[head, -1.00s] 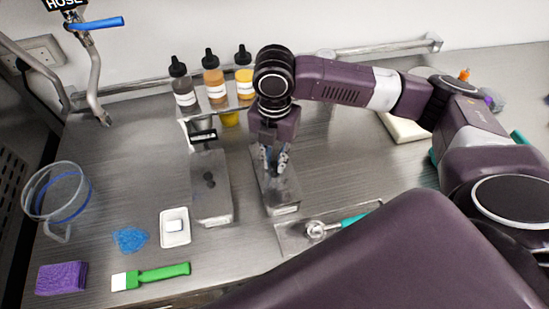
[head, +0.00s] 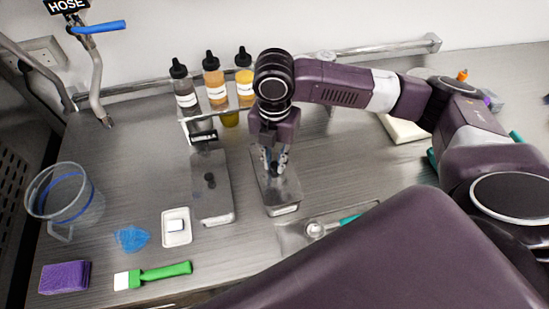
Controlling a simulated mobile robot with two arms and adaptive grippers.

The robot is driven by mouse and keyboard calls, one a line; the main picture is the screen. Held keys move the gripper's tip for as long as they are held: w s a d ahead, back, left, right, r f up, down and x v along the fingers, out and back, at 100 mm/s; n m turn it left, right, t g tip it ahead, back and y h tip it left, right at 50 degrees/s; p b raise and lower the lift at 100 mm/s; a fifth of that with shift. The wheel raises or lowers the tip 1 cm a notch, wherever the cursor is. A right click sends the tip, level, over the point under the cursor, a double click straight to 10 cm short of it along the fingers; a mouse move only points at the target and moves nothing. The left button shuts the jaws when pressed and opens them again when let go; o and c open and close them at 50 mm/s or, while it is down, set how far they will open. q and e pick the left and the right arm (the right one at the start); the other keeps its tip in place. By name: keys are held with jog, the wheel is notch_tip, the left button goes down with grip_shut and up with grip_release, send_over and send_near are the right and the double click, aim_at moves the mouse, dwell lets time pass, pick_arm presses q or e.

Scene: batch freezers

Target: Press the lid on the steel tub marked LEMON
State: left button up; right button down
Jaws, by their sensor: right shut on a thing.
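Two long steel tubs stand side by side on the steel counter. The left tub (head: 212,200) has a flat top with a dark knob and a dark sign behind it that seems to end in "NILLA". The right tub (head: 282,209) has a pale label on its front end, too small to read. My right gripper (head: 275,170) points down over the right tub, shut on the dark knob of its lid (head: 288,190). The fingers and wrist hide the lid's far part, so I cannot tell whether it sits fully down. My left gripper is not in view.
Several sauce bottles (head: 215,86) stand on a rack behind the tubs. A scoop (head: 316,229) lies in a shallow tray at the right front. A clear jug (head: 66,200), blue cloth (head: 131,238), white dish (head: 176,227), green brush (head: 160,273) and purple sponge (head: 65,277) lie left.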

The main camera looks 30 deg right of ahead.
jog(key=shift+f+p, duration=0.2)
jog(key=shift+p, duration=0.8)
dwell(1.1)
jog(key=c, duration=1.8)
grip_release()
jog(key=shift+o, duration=0.7)
jog(key=o, duration=0.4)
jog(key=shift+c, duration=0.2)
